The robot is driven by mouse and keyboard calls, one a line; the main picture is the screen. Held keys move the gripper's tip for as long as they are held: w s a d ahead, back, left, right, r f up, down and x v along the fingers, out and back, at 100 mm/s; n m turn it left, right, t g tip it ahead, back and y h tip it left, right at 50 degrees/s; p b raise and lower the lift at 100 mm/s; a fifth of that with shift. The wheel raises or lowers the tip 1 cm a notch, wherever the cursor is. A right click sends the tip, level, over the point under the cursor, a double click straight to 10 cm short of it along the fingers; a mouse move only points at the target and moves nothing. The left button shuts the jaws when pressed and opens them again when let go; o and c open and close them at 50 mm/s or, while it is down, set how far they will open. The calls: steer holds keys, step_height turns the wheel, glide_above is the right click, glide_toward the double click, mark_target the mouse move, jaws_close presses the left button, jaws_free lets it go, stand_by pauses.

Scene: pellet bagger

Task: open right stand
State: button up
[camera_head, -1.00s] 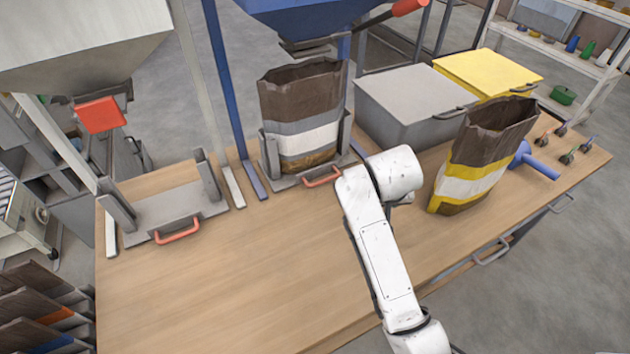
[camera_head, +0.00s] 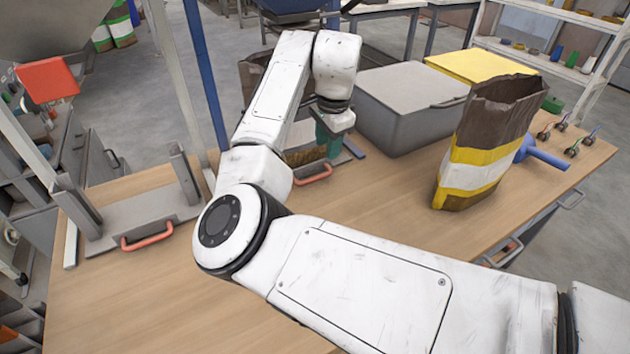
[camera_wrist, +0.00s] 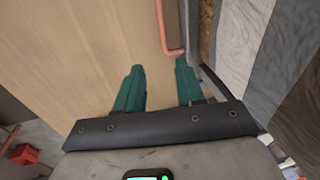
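The right stand (camera_head: 337,161) is a grey holder under the blue hopper, with a red handle (camera_head: 313,174) at its front. A brown, striped bag (camera_head: 253,75) stands in it, mostly hidden behind my arm. My gripper (camera_head: 325,140) is beside the bag, above and behind the handle as seen in the head view. In the wrist view the two teal fingers of my gripper (camera_wrist: 159,78) are apart with nothing between them. The red handle (camera_wrist: 164,30) lies ahead of them, nearer the right finger, and the bag (camera_wrist: 240,45) fills the right side.
The left stand (camera_head: 140,220) has its own red handle (camera_head: 147,236) and is empty. A grey bin (camera_head: 405,105), a yellow bin (camera_head: 480,66) and another brown bag (camera_head: 487,140) are at the right. The table (camera_head: 130,300) is bare at the front left.

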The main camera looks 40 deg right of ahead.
mark_target(314, 178)
steer(key=w+f, duration=0.1)
steer(key=f, duration=0.2)
steer(key=w+f, duration=0.1)
steer(key=f, duration=0.3)
steer(key=w+f+b, duration=0.1)
steer(key=f, duration=0.2)
steer(key=shift+a+f, duration=0.15)
steer(key=shift+a, duration=0.25)
steer(key=shift+c, duration=0.2)
jaws_close()
